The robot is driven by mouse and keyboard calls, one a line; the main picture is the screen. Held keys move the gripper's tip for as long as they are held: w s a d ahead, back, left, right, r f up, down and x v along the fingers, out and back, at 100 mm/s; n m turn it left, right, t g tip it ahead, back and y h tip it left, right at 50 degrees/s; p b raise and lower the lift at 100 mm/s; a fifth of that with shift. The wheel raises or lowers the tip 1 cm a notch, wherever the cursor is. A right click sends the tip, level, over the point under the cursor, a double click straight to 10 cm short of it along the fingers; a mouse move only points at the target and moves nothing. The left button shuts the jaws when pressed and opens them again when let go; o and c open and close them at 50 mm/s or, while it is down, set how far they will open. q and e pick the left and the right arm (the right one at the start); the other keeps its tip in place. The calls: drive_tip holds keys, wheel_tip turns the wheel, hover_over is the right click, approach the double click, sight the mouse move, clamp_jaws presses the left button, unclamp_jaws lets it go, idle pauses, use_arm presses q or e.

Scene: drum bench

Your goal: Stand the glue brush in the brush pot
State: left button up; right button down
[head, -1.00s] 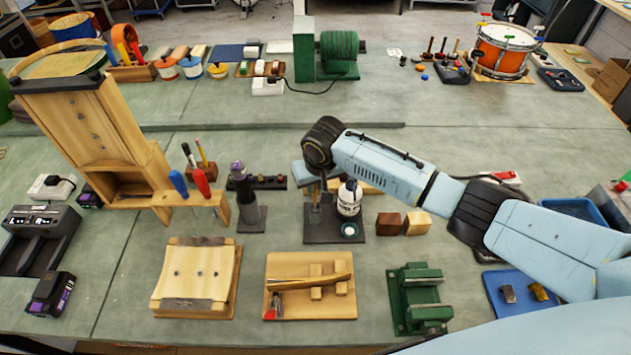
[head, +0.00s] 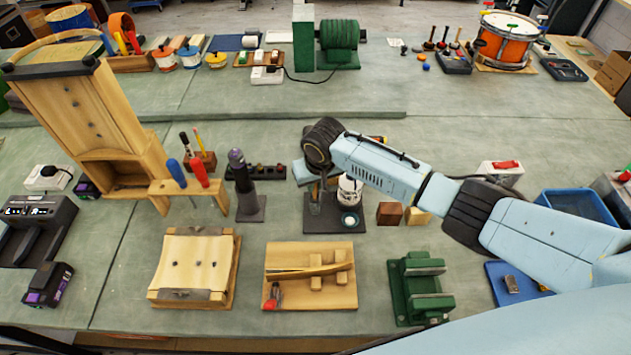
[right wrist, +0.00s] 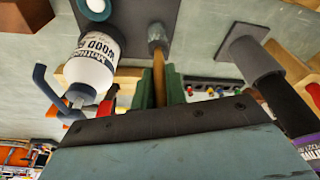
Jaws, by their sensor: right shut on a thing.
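My right gripper (right wrist: 159,88) is shut on the wooden handle of the glue brush (right wrist: 158,72). Its green fingers lie on both sides of the handle. The brush's far end meets the small grey brush pot (right wrist: 157,35), and its handle lines up with the pot's mouth. The bristles are hidden, and I cannot tell how deep they are. In the head view the pot (head: 314,208) is on a dark board (head: 334,247), below my right gripper (head: 314,188). The white glue bottle (head: 349,190) stands just right of it, partly covered by my arm. My left gripper is out of view.
A teal-rimmed dish (head: 349,220) sits in front of the bottle. Wooden blocks (head: 389,213) are to the right, and a dark cylinder on a stand (head: 240,180) is to the left. A wooden board (head: 310,293) and green vise (head: 418,287) are in front.

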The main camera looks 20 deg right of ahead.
drive_tip(key=c, duration=1.3)
unclamp_jaws()
drive_tip(key=shift+c, duration=0.2)
drive_tip(key=shift+r, duration=0.1)
drive_tip(key=v, duration=1.3)
drive_tip(key=shift+s, duration=0.2)
